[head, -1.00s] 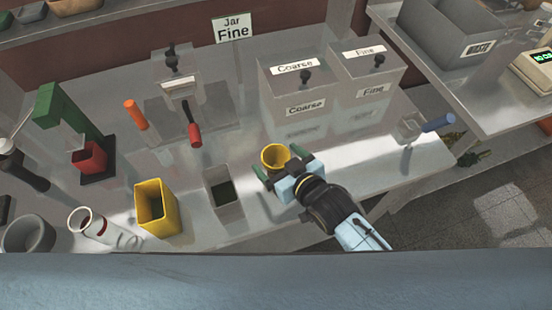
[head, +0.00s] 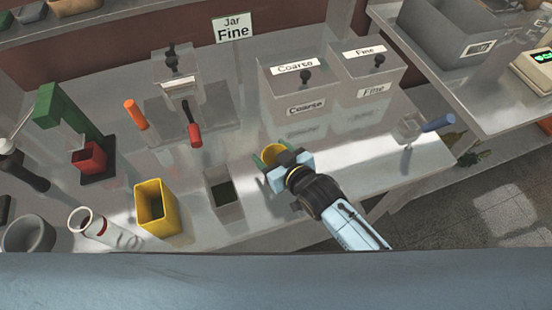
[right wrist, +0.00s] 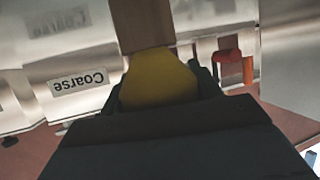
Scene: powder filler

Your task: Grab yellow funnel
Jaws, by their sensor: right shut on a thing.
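The yellow funnel (head: 272,154) is at the right gripper's fingertips, above the table's front part in the head view. The gripper's body hides part of it. My right gripper (head: 271,158) is shut on the funnel, with its green fingertips on either side of it. In the right wrist view the yellow funnel (right wrist: 158,80) fills the space between the dark fingers. My left gripper is not in view.
A grey open container (head: 223,188) stands just left of the gripper, with a yellow square container (head: 155,209) beyond it. Clear bins labelled Coarse (head: 296,88) and Fine (head: 367,78) stand behind.

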